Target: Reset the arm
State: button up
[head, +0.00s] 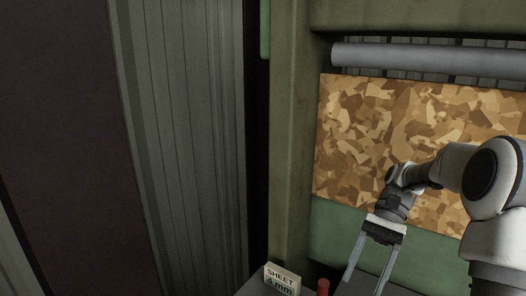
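My arm reaches in from the right in the head view, bent at the elbow. My gripper (368,272) hangs down from its wrist near the bottom edge. Its two long grey fingers are spread well apart, and nothing shows between them. The fingertips are at or past the lower edge of the picture. The wrist is in front of a brown mottled board (372,125).
A small label block (282,278) reading "SHEET 4 mm" and a red cylinder (323,287) stand on a dark surface (256,287) left of my gripper. A grey pipe (430,60) runs above the board. A green post (291,130) and corrugated wall (185,140) are to the left.

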jog(key=s+a+n+t+h+b, duration=0.2)
jog(key=s+a+n+t+h, duration=0.1)
jog(key=s+t, duration=0.3)
jog(key=s+a+n+t+h+b, duration=0.3)
jog(key=s+a+n+t+h, duration=0.1)
jog(key=s+n+t, duration=0.1)
jog(key=shift+s+r+t+b, duration=0.2)
jog(key=shift+s+t+b, duration=0.15)
jog(key=shift+s+t, duration=0.75)
jog(key=shift+w, duration=0.25)
jog(key=shift+c, duration=1.1)
jog(key=shift+s, duration=0.1)
